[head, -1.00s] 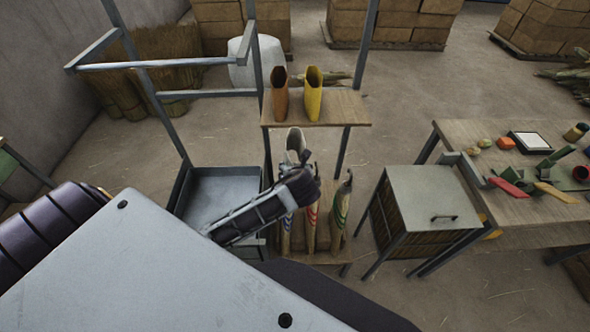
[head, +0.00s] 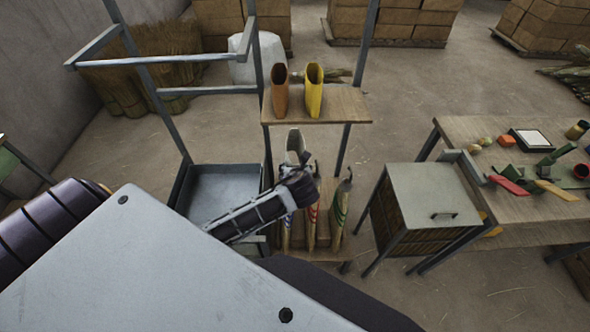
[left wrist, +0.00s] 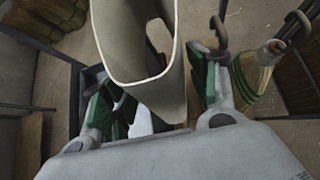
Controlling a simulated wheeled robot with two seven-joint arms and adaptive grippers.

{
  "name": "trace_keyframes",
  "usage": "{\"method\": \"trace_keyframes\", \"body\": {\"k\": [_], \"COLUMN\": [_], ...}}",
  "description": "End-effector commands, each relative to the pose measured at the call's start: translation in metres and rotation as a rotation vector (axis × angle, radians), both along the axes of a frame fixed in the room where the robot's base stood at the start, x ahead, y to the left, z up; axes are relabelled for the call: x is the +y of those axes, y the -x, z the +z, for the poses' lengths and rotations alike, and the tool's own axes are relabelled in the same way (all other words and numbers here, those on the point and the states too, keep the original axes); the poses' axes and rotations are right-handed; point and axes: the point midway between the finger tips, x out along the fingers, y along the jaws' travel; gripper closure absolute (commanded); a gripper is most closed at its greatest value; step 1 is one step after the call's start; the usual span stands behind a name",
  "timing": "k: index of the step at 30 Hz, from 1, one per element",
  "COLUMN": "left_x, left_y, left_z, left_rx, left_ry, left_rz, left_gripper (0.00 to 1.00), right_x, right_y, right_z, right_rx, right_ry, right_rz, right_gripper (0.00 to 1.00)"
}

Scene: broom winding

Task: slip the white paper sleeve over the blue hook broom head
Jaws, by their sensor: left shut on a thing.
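My left gripper (head: 297,186) is shut on the white paper sleeve (head: 294,142), which is upright with its open mouth up. In the left wrist view my left gripper (left wrist: 165,96) has its green-padded fingers on either side of the sleeve (left wrist: 166,97). The blue-banded broom head (head: 287,226) stands in the lower rack just below my gripper, mostly hidden by it. The sleeve's lower end is hidden in the head view, so I cannot tell whether it is around the broom head. A dark hook (left wrist: 219,34) shows right of the sleeve. My right gripper is not in view.
Red-banded (head: 312,222) and green-banded (head: 340,208) broom heads stand close to the right. Orange (head: 280,95) and yellow (head: 313,95) sleeves stand on the shelf (head: 345,108) behind. A grey tray (head: 222,182) lies left, and a lidded box (head: 432,195) stands right.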

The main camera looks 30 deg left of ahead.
Motion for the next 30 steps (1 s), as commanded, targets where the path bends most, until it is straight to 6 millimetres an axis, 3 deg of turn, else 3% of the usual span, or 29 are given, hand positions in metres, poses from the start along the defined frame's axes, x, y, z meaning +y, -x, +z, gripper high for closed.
{"method": "trace_keyframes", "body": {"k": [30], "left_x": [0.002], "left_y": [0.001], "left_z": [-0.031], "left_rx": [0.001], "left_ry": [-0.001], "left_rz": [0.0], "left_gripper": [0.54], "right_x": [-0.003], "right_y": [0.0], "right_z": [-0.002], "right_rx": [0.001], "right_ry": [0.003], "right_rz": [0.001], "right_gripper": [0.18]}}
